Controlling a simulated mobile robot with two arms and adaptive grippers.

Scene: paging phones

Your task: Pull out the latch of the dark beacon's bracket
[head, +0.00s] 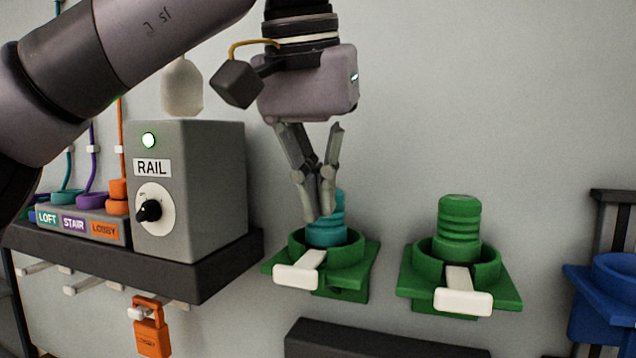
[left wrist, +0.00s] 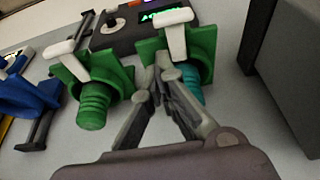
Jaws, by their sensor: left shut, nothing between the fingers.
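My left gripper (head: 318,208) points down with its fingertips together and empty, right at a teal ribbed beacon (head: 337,226) and partly hiding it; contact is unclear. That beacon sits in a green bracket (head: 360,262) with a white latch (head: 300,270) at its front. A green ribbed beacon (head: 459,222) stands in a second green bracket (head: 502,290) with a white latch (head: 462,292). Neither beacon visibly glows. In the left wrist view, the fingertips (left wrist: 158,82) are beside the teal beacon (left wrist: 190,84), near its latch (left wrist: 176,36); the green beacon (left wrist: 94,104) is to the left.
A grey box (head: 218,185) marked RAIL, with a lit green lamp and a dial, stands on a dark shelf (head: 200,280) at left. An orange padlock (head: 151,328) hangs below. A blue bracket (head: 606,290) is at right. A dark ledge (head: 370,340) lies below the brackets.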

